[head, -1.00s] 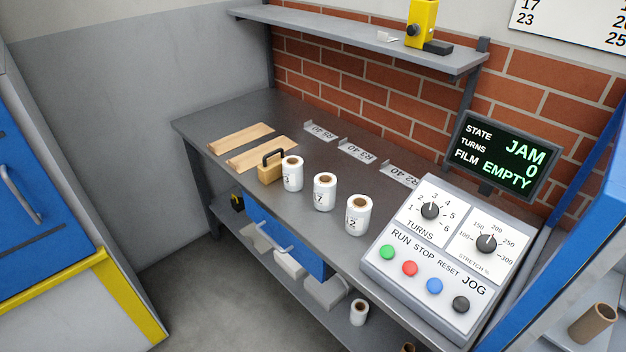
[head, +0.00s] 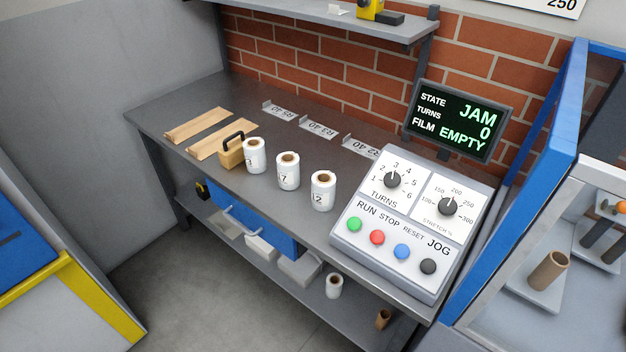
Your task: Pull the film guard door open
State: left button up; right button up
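On the right is a machine with a blue frame (head: 545,165). Inside its open-looking or clear side, a brown cardboard core (head: 549,270) stands on a light plate, with dark rollers (head: 606,236) and an orange knob behind. I cannot tell which part is the film guard door. A blue panel with a yellow edge (head: 70,290) is at the left. Neither of my grippers is in view.
A grey workbench (head: 150,115) holds three film rolls (head: 288,171), two wooden strips, a wooden block with a handle (head: 231,150) and a control panel (head: 410,225). A screen (head: 458,120) reads JAM, FILM EMPTY. Grey floor (head: 180,290) is clear in front.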

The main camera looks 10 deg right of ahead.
aim_at(584, 170)
jog(key=z, duration=2)
